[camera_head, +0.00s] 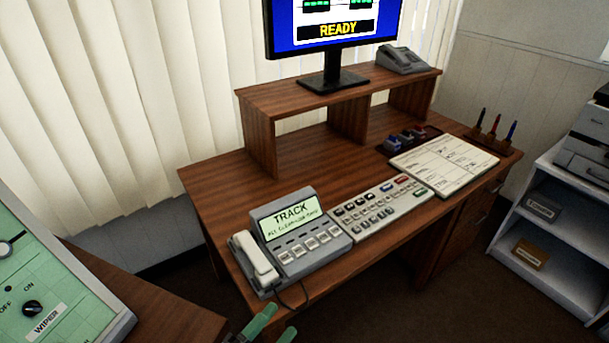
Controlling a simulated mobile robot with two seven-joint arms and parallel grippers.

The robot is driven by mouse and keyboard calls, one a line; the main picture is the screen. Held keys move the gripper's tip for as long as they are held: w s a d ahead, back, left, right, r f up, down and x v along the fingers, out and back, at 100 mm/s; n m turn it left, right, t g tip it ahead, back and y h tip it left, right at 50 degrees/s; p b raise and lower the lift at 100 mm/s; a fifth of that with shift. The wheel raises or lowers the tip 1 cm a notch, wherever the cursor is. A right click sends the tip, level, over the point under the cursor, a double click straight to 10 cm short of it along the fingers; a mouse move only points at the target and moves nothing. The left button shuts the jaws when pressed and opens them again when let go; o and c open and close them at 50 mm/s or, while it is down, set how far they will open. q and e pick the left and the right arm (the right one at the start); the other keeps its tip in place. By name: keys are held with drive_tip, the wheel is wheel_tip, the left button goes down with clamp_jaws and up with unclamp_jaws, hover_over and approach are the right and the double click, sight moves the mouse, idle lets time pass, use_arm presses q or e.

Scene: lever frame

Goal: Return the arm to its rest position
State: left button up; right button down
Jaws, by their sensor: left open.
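My left gripper (272,329) shows only at the bottom edge, as two green fingertips set apart. It is open, with nothing visible between the tips. It is in front of the wooden desk (235,195), below the grey phone console (300,240) in the picture and apart from it. The rest of my left arm is out of the picture. My right gripper is not in view.
A green panel (75,310) with a WIPER knob stands at the left. The desk carries a button keyboard (380,207), a paper form (444,166) and a monitor (333,82) reading READY on a riser. A grey shelf (560,212) stands at the right.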

use_arm(q)
drive_tip(key=s+a+f+n+g+y, duration=0.3)
drive_tip(key=s+a+f+n+y, duration=0.2)
drive_tip(key=s+a+f+n, duration=0.2)
drive_tip(key=s+a+f+n+g+y, duration=0.3)
drive_tip(key=s+a+f+n+y, duration=0.2)
drive_tip(key=s+a+f+n, duration=0.3)
drive_tip(key=s+f+n, duration=0.3)
drive_tip(key=f, duration=0.1)
drive_tip(key=shift+s+g+p, duration=0.3)
drive_tip(key=shift+s+p, duration=0.05)
drive_tip(key=shift+s, duration=0.05)
drive_tip(key=shift+f, duration=0.1)
drive_tip(key=shift+c, duration=0.4)
